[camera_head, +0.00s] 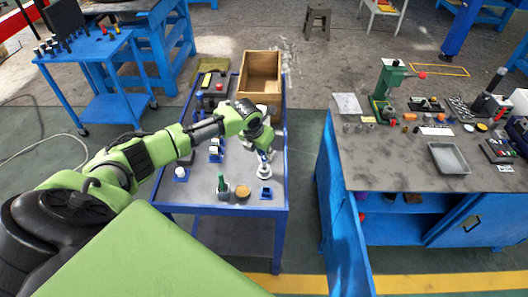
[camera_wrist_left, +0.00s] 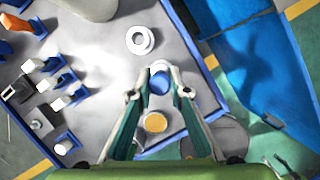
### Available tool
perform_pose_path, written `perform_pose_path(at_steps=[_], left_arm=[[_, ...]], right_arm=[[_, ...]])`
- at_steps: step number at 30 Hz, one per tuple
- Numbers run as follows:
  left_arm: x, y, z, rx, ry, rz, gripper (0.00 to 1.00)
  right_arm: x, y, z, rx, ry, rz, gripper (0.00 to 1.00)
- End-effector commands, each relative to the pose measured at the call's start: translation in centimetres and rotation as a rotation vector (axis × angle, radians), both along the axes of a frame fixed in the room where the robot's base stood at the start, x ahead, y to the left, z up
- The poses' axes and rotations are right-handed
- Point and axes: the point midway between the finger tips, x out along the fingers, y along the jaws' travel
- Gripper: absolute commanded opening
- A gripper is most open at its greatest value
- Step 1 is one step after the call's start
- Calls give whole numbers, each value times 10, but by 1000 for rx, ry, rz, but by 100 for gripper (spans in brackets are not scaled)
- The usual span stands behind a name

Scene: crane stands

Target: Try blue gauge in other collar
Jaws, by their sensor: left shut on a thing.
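My left gripper (camera_head: 264,158) hangs over the right front part of the blue-framed table (camera_head: 205,200). In the left wrist view its fingers (camera_wrist_left: 159,75) are closed on the blue gauge (camera_wrist_left: 158,84), seen from above. A white ring-shaped collar (camera_head: 264,172) lies on the table just below the gripper. It also shows in the left wrist view (camera_wrist_left: 140,40), apart from the gauge. A small blue block with a pale top (camera_head: 265,193) stands near the front right corner. The gauge's lower end is hidden. My right gripper is not in view.
A brown disc (camera_head: 243,191) and an upright green piece (camera_head: 222,184) stand at the table's front. Several small blue stands (camera_wrist_left: 50,80) are on the left. A wooden box (camera_head: 261,75) sits at the back. A cluttered workbench (camera_head: 400,170) is to the right.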

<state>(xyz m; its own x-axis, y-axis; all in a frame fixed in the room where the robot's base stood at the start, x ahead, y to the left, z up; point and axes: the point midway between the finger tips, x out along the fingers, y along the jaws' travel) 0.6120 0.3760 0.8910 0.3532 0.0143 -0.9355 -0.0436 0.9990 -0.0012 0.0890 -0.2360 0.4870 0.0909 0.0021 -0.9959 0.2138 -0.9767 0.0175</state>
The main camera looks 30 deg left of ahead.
Motion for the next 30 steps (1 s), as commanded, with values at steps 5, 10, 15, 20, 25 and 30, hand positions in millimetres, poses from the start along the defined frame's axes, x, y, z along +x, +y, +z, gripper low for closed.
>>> perform_pose_path(at_steps=[5,10,15,20,25,30], left_arm=[[0,0,0,0,-1,0,0],[0,0,-2,0,-1,0,0],[0,0,-5,0,-1,0,0],[0,0,-7,0,-1,0,0],[0,0,-10,0,0,0,0],[0,0,-12,0,0,0,0]], right_arm=[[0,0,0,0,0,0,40],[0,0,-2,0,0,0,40],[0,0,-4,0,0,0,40],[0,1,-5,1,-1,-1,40],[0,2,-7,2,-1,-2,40],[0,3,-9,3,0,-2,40]])
